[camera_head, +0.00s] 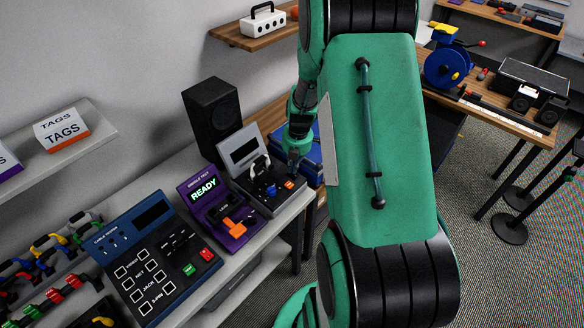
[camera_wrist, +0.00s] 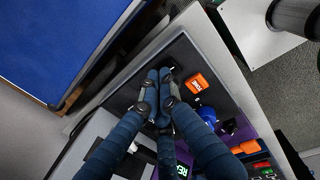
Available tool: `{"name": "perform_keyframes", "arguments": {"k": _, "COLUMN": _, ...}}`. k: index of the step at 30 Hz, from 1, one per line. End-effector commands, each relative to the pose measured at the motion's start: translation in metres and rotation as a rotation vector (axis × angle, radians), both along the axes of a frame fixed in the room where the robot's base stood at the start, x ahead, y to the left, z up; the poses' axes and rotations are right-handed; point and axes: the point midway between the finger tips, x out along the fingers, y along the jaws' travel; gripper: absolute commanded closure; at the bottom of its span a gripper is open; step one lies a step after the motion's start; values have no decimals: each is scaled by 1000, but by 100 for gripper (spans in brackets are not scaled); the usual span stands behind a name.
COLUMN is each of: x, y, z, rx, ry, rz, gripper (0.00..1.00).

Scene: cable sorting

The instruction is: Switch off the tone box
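The dark box with a blank grey display panel (camera_head: 243,151), which I take as the tone box (camera_head: 262,203), stands on the bench left of my arm. It has a blue knob (camera_head: 270,190) and an orange switch (camera_head: 289,184) with white lettering too small to read. In the wrist view the box (camera_wrist: 186,52) lies under my gripper (camera_wrist: 159,76), with the orange switch (camera_wrist: 195,82) just right of the fingertips and the blue knob (camera_wrist: 207,116) below it. My gripper's fingertips are together and empty, over the dark top. In the head view my gripper (camera_head: 297,160) is partly hard to make out. Contact with the box cannot be told.
A purple box (camera_head: 213,207) showing READY stands left beside it, then a dark blue keypad box (camera_head: 154,255). A black speaker (camera_head: 212,115) stands behind. A blue bin or tray (camera_wrist: 55,40) lies on the other side of my gripper.

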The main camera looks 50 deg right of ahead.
Motion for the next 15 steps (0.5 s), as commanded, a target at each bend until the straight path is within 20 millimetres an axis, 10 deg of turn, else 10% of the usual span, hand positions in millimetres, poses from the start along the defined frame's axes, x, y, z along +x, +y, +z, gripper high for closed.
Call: {"name": "perform_keyframes", "arguments": {"k": 15, "x": 2, "y": 0, "z": 13, "rx": -1, "ry": -1, "rz": 1, "gripper": 100}}
